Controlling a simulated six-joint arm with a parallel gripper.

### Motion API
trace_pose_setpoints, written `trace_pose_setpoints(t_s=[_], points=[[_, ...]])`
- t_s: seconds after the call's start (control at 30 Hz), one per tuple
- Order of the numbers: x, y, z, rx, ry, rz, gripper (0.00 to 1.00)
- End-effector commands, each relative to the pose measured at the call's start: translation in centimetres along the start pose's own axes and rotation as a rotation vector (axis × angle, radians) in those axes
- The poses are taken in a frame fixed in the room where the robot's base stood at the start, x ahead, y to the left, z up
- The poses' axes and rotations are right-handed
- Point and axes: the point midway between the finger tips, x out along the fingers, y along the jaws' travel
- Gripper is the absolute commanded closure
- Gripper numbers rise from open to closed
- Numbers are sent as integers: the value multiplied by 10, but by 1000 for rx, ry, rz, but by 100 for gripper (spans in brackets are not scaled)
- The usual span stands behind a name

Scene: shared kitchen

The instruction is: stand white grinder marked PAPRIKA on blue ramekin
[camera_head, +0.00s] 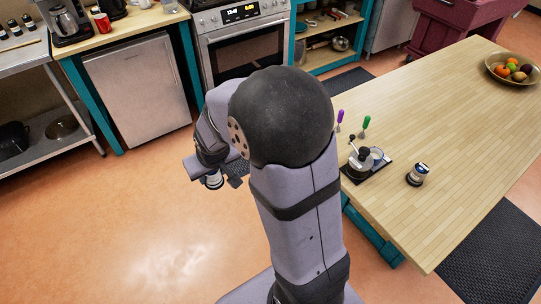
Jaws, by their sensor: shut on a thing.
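My gripper (213,172) is at the left of my arm, out over the floor and away from the table. It is shut on a small white grinder (214,182) with dark parts; the fingers and my arm hide part of it, and no marking can be read. A dark tray (352,179) lies on the near left part of the wooden table. On it stand a dark pot-like thing with a crank or handle (360,164) and a small pale bluish round thing (377,153), perhaps the blue ramekin; it is too small to be sure.
A small white jar with dark bands (417,175) stands on the table (450,130), right of the tray. Purple (339,117) and green (366,121) handles stick up behind the tray. A fruit bowl (514,69) is far right. The table's middle is clear.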

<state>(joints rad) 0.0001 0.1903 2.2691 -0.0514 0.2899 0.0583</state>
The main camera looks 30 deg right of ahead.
Motion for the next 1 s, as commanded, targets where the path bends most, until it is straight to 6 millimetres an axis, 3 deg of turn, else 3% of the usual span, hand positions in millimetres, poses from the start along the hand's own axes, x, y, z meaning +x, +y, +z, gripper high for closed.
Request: trace_pose_setpoints(t_s=[0.17,0.27,0.43,0.63,0.87,1.0], points=[[1,27,-13,61,3,25,93],[1,55,-23,122,1,50,93],[1,122,-38,259,0,105,93],[-4,212,-42,430,0,174,93],[-17,312,-25,615,0,250,93],[-28,370,-4,724,-1,294,93]])
